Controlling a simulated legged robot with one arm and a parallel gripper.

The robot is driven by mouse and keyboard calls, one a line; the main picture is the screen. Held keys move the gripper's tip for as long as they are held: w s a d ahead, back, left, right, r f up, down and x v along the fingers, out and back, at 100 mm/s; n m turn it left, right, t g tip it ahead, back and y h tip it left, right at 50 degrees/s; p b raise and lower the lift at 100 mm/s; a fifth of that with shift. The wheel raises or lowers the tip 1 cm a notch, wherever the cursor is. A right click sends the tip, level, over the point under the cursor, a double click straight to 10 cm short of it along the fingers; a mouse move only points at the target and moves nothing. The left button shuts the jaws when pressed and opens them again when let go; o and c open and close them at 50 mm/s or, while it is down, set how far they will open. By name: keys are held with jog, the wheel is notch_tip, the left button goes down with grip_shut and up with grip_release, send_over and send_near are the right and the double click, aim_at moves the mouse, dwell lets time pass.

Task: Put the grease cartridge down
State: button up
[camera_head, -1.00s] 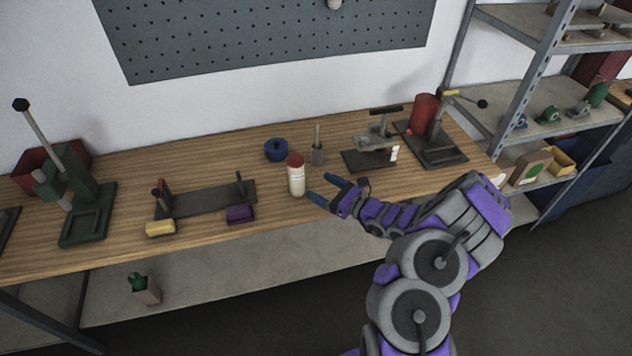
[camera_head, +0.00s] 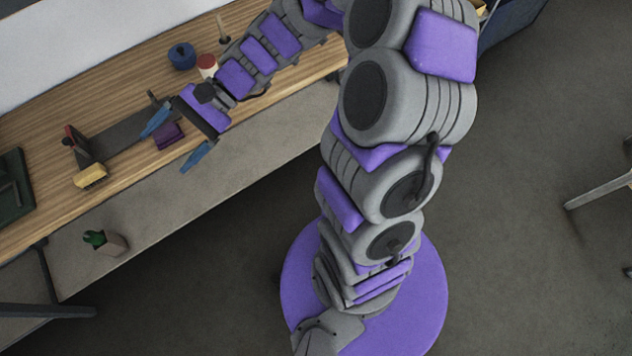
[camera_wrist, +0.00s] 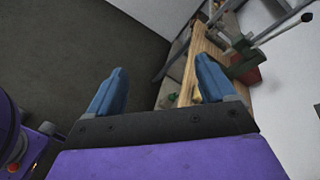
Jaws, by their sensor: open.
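The grease cartridge, seen as a white cylinder with a red cap (camera_head: 207,62), stands on the wooden workbench (camera_head: 110,102). Only its cap and a little of its white side show in the head view; my arm hides the rest. My gripper (camera_head: 168,149) is open and empty, apart from the cartridge, to its left and nearer the bench's front edge. Its blue fingers are spread on either side of a purple block (camera_head: 168,135) in the picture; I cannot tell the height between them. In the wrist view my gripper (camera_wrist: 161,70) is also open with nothing between the fingers.
A blue round pot (camera_head: 182,56) stands beside the cartridge. A dark fixture (camera_head: 122,134) and a yellow block (camera_head: 90,176) lie to the left of my gripper. A green press (camera_wrist: 240,62) shows in the wrist view. A small box with a green item (camera_head: 107,242) sits on the lower shelf.

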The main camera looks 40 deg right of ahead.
jog(key=s+d+n+g+h, duration=0.1)
jog(key=s+d+n+h, duration=0.2)
jog(key=s, duration=0.4)
jog(key=s+d+n+g+h, duration=0.1)
jog(key=s+n+h, duration=0.25)
jog(key=s, duration=0.35)
jog(key=s+d+n+t+h, duration=0.2)
jog(key=s+d+h, duration=0.5)
jog(key=d, duration=0.5)
jog(key=shift+s+d+f+h, duration=0.15)
jog(key=shift+s+d+h, duration=0.2)
jog(key=shift+s, duration=0.2)
jog(key=shift+a, duration=0.1)
